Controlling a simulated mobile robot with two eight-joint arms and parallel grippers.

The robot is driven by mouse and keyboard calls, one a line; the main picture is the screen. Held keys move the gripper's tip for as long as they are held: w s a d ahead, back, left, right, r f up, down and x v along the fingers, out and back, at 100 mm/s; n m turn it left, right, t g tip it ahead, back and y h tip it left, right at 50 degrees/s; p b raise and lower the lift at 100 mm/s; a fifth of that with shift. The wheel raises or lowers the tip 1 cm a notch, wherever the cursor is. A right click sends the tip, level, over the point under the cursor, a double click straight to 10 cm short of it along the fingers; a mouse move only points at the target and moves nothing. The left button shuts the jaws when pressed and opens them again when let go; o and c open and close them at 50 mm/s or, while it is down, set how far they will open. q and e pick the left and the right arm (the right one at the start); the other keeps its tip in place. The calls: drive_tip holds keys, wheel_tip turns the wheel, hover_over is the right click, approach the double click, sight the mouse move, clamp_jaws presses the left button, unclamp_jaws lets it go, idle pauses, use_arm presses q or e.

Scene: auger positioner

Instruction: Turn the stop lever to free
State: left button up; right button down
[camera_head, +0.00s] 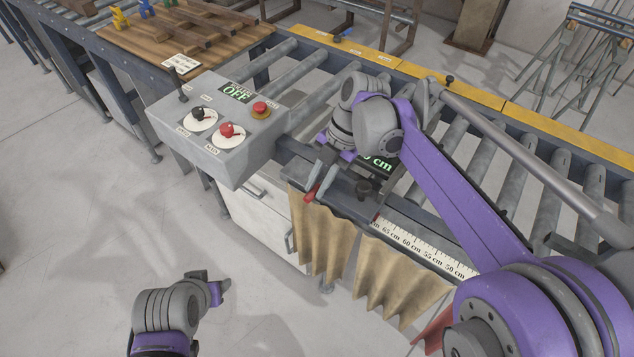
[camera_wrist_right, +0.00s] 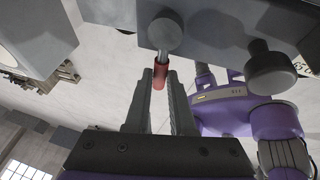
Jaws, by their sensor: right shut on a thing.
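The stop lever (camera_head: 309,194) has a red grip and sits at the front edge of the roller conveyor, just left of the scale. My right gripper (camera_head: 322,183) reaches down to it from the far side, its fingers at the red grip. In the right wrist view the red grip (camera_wrist_right: 160,75) lies between the fingertips of my right gripper (camera_wrist_right: 160,82), which is shut on it. The lever's pivot end shows as a round grey knob (camera_wrist_right: 165,33). Any free marking is not visible. My left gripper (camera_head: 222,287) is low at the lower left, away from everything; its jaws are unclear.
A dark knob (camera_head: 364,189) stands right of the lever, beside the ruler scale (camera_head: 420,245). A grey control box (camera_head: 215,125) with knobs, a red button and an OFF display stands to the left. Tan strip curtains (camera_head: 320,240) hang below.

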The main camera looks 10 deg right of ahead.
drive_tip(key=c, duration=0.8)
unclamp_jaws()
drive_tip(key=shift+o, duration=0.2)
drive_tip(key=shift+r, duration=0.1)
drive_tip(key=v, duration=1)
drive_tip(key=shift+d+r+p, duration=0.2)
drive_tip(key=shift+r+p, duration=0.05)
drive_tip(key=shift+p, duration=0.1)
drive_tip(key=shift+w, duration=0.1)
